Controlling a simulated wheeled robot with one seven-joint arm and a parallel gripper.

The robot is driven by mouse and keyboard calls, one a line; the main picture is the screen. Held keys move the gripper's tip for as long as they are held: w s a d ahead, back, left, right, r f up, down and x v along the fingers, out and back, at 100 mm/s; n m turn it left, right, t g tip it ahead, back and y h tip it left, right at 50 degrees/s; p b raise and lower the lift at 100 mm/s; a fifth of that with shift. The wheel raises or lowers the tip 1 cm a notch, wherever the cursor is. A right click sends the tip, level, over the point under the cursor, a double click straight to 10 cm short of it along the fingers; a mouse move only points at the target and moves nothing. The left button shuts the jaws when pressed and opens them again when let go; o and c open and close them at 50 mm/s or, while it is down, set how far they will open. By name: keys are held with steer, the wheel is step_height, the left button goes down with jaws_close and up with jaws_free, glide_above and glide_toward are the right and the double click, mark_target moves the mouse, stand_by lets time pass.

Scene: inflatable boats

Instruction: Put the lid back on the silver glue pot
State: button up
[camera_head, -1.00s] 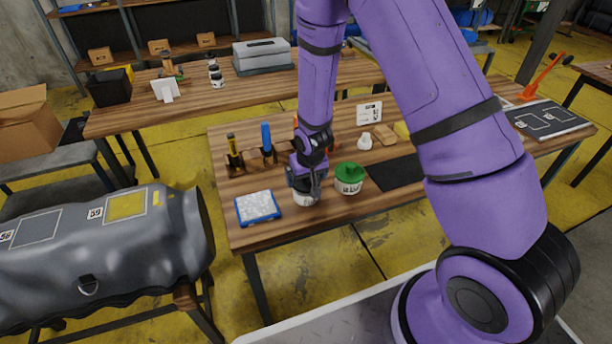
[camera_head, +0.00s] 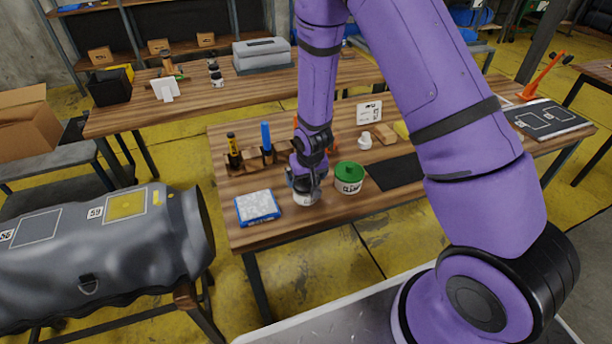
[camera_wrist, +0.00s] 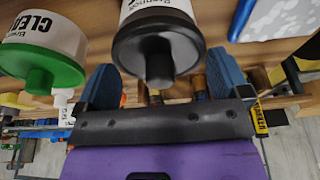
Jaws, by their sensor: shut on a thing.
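The glue pot (camera_head: 306,198) stands upright near the front edge of the workbench, left of a green-lidded pot (camera_head: 349,181). In the wrist view its pale wall with a dark-lettered label (camera_wrist: 160,8) shows at the top; the label is cut off. A black lid (camera_wrist: 158,50) with a central knob covers the mouth of this pot; I cannot tell whether it is fully seated. My gripper (camera_head: 306,180) is above the pot, with its blue fingers (camera_wrist: 160,62) on either side of the lid, shut on it. The hand hides the lid in the head view.
The green-lidded pot also shows close beside my gripper in the wrist view (camera_wrist: 45,60). A blue-edged pad (camera_head: 258,207) lies left of the pot. A wooden rack (camera_head: 248,160) with marker and blue tool stands behind. A black mat (camera_head: 396,172) lies right.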

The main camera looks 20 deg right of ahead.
stand_by(0.4)
steer(key=o, duration=0.5)
steer(key=shift+r, duration=3.5)
jaws_close()
steer(key=shift+f, duration=0.2)
